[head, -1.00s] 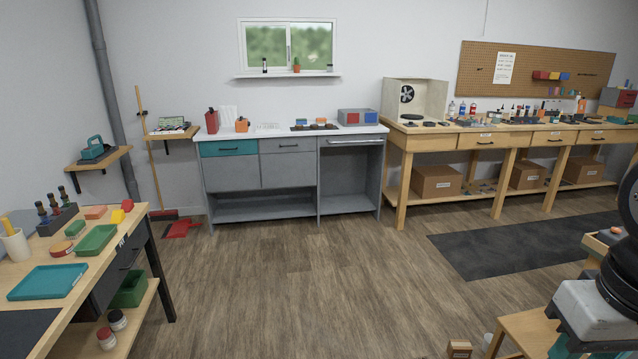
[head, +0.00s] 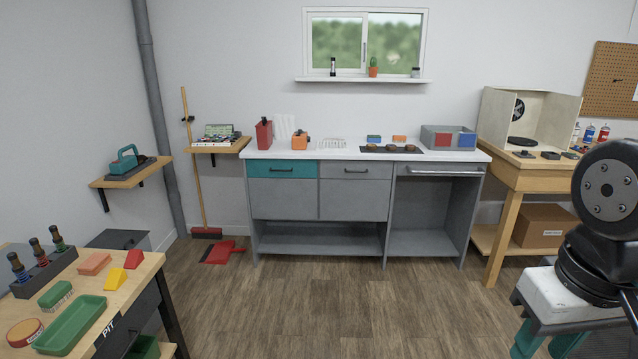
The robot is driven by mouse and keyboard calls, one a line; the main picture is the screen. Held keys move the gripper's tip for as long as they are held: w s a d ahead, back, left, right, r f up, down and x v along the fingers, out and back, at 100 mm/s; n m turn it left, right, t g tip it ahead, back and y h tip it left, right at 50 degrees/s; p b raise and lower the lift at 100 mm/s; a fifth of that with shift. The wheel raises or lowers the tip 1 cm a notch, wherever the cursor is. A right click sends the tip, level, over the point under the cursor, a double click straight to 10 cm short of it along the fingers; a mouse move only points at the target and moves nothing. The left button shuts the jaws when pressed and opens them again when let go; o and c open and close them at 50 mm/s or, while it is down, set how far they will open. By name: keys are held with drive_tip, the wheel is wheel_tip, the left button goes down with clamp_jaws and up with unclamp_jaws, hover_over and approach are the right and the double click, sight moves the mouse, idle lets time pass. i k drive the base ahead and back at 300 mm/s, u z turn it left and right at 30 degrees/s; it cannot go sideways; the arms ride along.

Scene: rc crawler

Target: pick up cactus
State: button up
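The cactus (head: 373,62) is a small green plant in an orange pot. It stands upright on the white window sill (head: 350,80), right of the window's middle, above the grey workbench. A dark and white cylinder (head: 333,67) stands to its left and a small jar (head: 415,72) to its right. My gripper is not in view. Only part of my arm shows at the right edge, well away from the cactus.
A grey cabinet bench with a white top (head: 300,153) stands below the window and holds several items. A wooden bench (head: 505,180) is at the right, and a tool table (head: 145,268) at the front left. The middle floor (head: 320,300) is clear.

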sight(373, 69)
drive_tip(key=u, duration=0.1)
drive_tip(key=i, duration=4)
drive_tip(key=z, duration=0.15)
